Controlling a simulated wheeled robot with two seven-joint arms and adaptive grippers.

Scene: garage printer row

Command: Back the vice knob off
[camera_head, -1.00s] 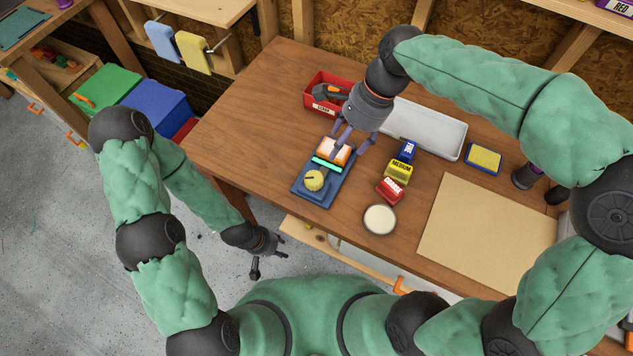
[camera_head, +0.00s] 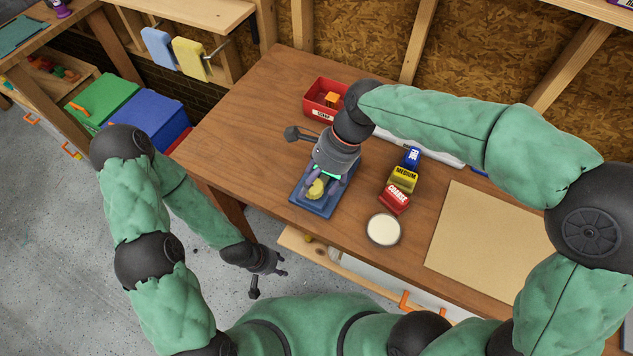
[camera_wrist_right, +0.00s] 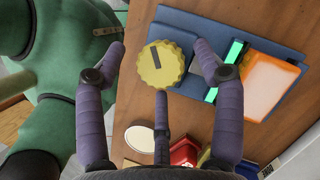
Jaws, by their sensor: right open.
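The vice has a blue base (camera_head: 318,208) on the wooden table, with a round, ridged yellow knob (camera_head: 316,189) at its near end. In the right wrist view the knob (camera_wrist_right: 163,65) has a dark slot mark on top. Green jaw strips (camera_wrist_right: 234,52) and an orange-and-white block (camera_wrist_right: 271,85) lie beyond it. My right gripper (camera_head: 318,186) is open above the vice, its purple fingers spread around the knob with gaps showing at the sides; contact cannot be told. My left gripper (camera_head: 270,279) hangs open and empty off the table's front edge.
A red bin (camera_head: 321,113) stands behind the vice. Blue, yellow and red blocks (camera_head: 404,178) and a round pale-topped dish (camera_head: 383,230) are to its right. A tan sheet (camera_head: 495,240) lies farther right. The table's left part is clear.

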